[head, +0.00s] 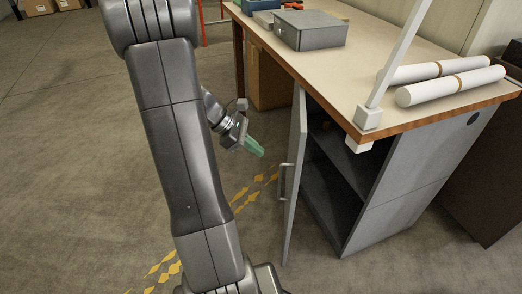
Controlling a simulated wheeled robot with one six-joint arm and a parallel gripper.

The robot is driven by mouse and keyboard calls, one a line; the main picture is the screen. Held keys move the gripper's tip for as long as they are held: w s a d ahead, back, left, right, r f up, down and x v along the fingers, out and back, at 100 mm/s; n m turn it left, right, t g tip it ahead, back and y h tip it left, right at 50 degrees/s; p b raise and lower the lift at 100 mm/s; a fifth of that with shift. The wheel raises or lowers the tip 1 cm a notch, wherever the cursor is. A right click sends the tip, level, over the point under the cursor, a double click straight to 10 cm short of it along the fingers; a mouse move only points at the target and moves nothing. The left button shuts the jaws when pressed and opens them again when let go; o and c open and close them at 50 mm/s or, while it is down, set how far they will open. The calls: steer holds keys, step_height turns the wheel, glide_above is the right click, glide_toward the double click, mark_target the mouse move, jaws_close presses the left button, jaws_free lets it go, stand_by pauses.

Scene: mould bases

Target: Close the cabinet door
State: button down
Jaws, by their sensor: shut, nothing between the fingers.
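The grey cabinet (400,190) stands under the right end of the workbench. Its door (297,170) is swung wide open, seen nearly edge-on, with a bar handle (284,181) on its left face. The dark inside with a shelf (335,150) shows to the right of the door. My gripper (256,149) has green fingers, which are shut and empty. It is to the left of the door, higher in the picture than the handle, with a visible gap between it and the door in this view.
The workbench top (385,55) overhangs the cabinet. It carries a grey metal box (310,31), white rolls (450,84) and a white post (400,55). A cardboard box (268,80) stands under the bench. Worn yellow floor marking (240,198) runs left of the door; the floor farther left is clear.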

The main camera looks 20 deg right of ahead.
steer(key=s+d+f+b, duration=0.2)
steer(key=s+d+f, duration=0.1)
steer(key=d, duration=0.5)
steer(key=shift+s+f, duration=0.15)
steer(key=shift+f, duration=0.75)
steer(key=s+d+n+t+b, duration=0.1)
steer(key=s+d, duration=0.1)
steer(key=d, duration=0.4)
steer(key=shift+s+d+b, duration=0.35)
steer(key=shift+d+b, duration=0.05)
steer(key=shift+a, duration=0.15)
